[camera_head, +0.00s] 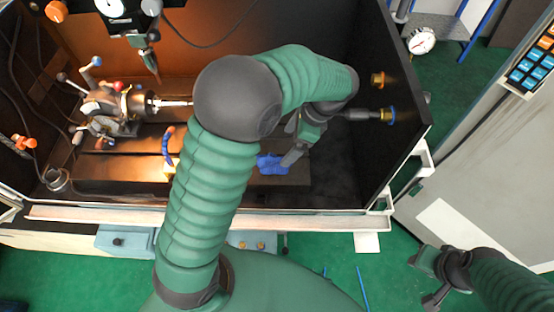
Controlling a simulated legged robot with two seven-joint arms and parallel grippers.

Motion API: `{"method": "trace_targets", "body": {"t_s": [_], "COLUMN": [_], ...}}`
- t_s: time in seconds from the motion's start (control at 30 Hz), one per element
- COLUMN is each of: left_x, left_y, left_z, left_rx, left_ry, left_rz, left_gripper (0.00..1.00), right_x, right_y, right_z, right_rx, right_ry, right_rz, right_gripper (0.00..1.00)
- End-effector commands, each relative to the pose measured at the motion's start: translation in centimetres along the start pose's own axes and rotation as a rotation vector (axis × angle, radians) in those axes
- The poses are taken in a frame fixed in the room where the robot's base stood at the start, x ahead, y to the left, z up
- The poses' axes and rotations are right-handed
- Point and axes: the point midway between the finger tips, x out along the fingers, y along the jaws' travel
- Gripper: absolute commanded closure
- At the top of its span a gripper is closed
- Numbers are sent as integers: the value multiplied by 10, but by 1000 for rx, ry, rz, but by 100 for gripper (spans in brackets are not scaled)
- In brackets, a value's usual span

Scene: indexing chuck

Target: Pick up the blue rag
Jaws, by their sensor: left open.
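The blue rag (270,164) lies crumpled on the dark bed inside the machine enclosure, right of the middle of my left arm. My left gripper (290,145) is open at the rag, with one grey finger overlapping its right part in the picture. The other finger is partly hidden by my arm, and I cannot tell whether the gripper touches the rag. My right gripper (428,280) is at the lower right, outside the enclosure, over the green floor. Its fingers look spread and empty.
The indexing chuck (108,108) with its handles stands at the left in the enclosure. A blue-and-orange hose (167,146) rises from the bed left of my arm. The enclosure's front rail (300,221) and dark right wall (397,100) bound the space. A grey cabinet (470,150) stands at right.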

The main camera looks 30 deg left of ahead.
Motion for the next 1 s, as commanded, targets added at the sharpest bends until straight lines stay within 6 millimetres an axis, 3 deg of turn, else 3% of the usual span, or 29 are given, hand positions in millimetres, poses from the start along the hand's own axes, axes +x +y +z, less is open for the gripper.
{"method": "trace_targets", "body": {"t_s": [0.03, 0.13, 0.37, 0.6, 0.83, 1.0], "left_x": [16, 39, 65, 104, 107, 107], "left_y": [-1, -1, 0, 1, 0, 0], "left_z": [1, 0, 0, -3, -3, -3], "left_rx": [-2, -1, -3, -4, -4, -4], "left_ry": [-3, -2, 0, -1, 2, 2], "left_rz": [5, 6, 4, 3, 1, 1], "left_gripper": [9, 9, 9, 9, 9, 30], "right_x": [1, 2, 2, 1, 1, 1], "right_y": [0, 0, 0, 0, 0, 0], "right_z": [0, 0, 0, 0, 0, 0], "right_rx": [0, 0, 0, 0, 0, 0], "right_ry": [0, 0, 1, 1, 0, 0], "right_rz": [0, 0, 0, 0, 0, 0], "right_gripper": [64, 64, 64, 64, 64, 64]}}
